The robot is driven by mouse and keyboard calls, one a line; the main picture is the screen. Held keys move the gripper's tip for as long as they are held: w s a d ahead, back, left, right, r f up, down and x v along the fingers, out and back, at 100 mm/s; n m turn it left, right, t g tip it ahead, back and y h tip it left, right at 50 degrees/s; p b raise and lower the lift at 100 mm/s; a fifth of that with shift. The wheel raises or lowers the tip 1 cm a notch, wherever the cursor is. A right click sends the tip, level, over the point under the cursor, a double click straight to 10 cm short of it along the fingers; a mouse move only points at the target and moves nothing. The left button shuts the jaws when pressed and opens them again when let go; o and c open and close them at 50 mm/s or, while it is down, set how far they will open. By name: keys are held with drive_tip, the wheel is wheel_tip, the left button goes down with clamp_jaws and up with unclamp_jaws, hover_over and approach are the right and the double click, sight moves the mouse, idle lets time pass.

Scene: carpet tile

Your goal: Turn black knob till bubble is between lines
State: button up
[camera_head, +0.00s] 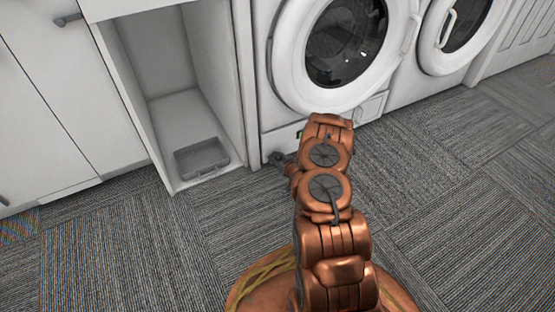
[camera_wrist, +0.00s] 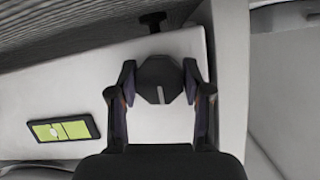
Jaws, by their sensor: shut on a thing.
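The black knob (camera_wrist: 158,80) is a faceted dark cap with a short pale line on its face, running nearly up and down in the wrist view. My gripper (camera_wrist: 159,77) is shut on the knob, one finger on each side. The bubble level (camera_wrist: 63,131), a black frame with a yellow-green window, sits on the white panel to the left of the knob. A pale mark shows a little left of the window's middle; bubble and lines are too small to tell apart surely. In the head view my gripper (camera_head: 278,158) is at the washer's lower left corner, partly behind my arm.
The white washer (camera_head: 270,77) has a round glass door, with a second machine (camera_head: 426,88) to its right. An open white cabinet bay (camera_head: 180,60) with a grey tray (camera_head: 202,158) stands left. A black foot (camera_wrist: 153,21) meets the carpet near the knob. The carpet (camera_head: 440,170) right is clear.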

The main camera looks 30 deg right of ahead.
drive_tip(key=c, duration=0.4)
drive_tip(key=shift+r, duration=0.1)
